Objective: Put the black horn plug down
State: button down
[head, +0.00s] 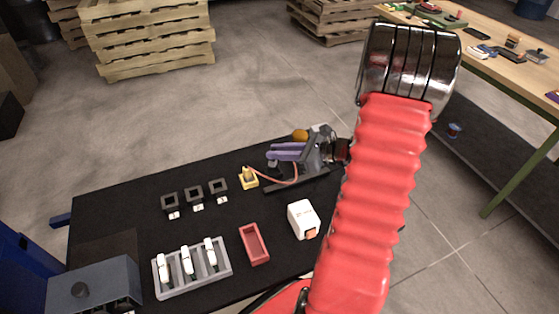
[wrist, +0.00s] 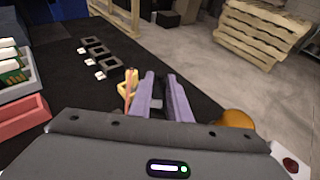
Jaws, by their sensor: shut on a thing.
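My gripper (head: 274,153) has purple fingers and is low over the far right part of the black table (head: 130,215). In the wrist view the fingers (wrist: 162,82) are shut on a small dark piece, the black horn plug (wrist: 157,104), mostly hidden between them. A yellow block (head: 249,179) stands on the table just left of the fingertips. A thin pinkish cable (head: 291,180) curves from the block toward my gripper. I cannot tell whether the plug touches the table.
Black square frames (head: 194,195) stand in a row to the left. A grey rack (head: 190,287) holds white modules. A red tray (head: 254,244), a white box (head: 301,214) and a grey box (head: 95,286) are nearer. An orange round thing (head: 300,136) is behind my gripper.

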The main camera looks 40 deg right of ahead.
aim_at(276, 161)
jog(key=shift+f, duration=0.1)
jog(key=shift+f, duration=2)
jog(key=shift+f, duration=0.1)
jog(key=c, duration=1.7)
grip_release()
jog(key=shift+o, duration=0.2)
jog(key=shift+s+d, duration=0.1)
jog(key=v, duration=1.1)
jog(key=shift+s+r, duration=0.25)
jog(key=shift+s, duration=0.05)
